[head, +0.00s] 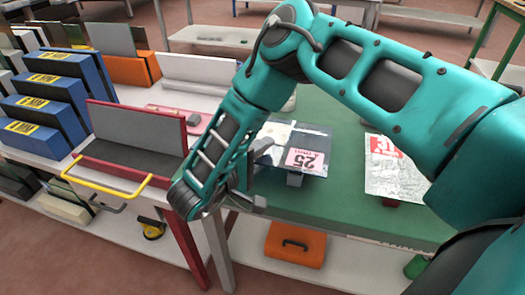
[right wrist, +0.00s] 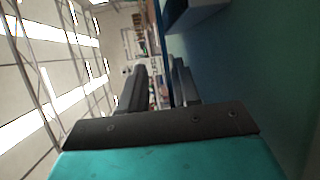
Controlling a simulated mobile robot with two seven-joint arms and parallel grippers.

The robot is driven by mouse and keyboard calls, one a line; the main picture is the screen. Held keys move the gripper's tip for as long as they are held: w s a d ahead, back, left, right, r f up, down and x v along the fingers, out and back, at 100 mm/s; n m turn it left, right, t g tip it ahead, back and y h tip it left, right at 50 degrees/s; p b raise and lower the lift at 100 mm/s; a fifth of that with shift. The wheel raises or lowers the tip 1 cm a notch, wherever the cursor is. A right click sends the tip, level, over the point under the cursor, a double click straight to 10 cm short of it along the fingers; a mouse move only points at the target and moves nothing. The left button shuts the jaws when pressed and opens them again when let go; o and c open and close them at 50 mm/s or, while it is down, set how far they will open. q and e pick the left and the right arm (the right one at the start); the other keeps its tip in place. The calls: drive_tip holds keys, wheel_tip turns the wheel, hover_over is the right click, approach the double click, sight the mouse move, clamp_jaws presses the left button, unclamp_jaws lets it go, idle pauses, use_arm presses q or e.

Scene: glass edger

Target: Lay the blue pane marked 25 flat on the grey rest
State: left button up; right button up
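The blue pane marked 25 (head: 309,145) has a pink label and lies about flat above the green table. My left gripper is not in view.
A pane with a red label (head: 396,168) lies right on a dark red support. A red-framed grey rack (head: 135,140) with a yellow handle stands left, beside blue boxes (head: 45,95). An orange case (head: 295,245) sits on the lower shelf. Bare green table (head: 345,205) lies between the panes.

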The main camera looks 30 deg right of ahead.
drive_tip(key=shift+o, duration=0.7)
drive_tip(key=v, duration=1.3)
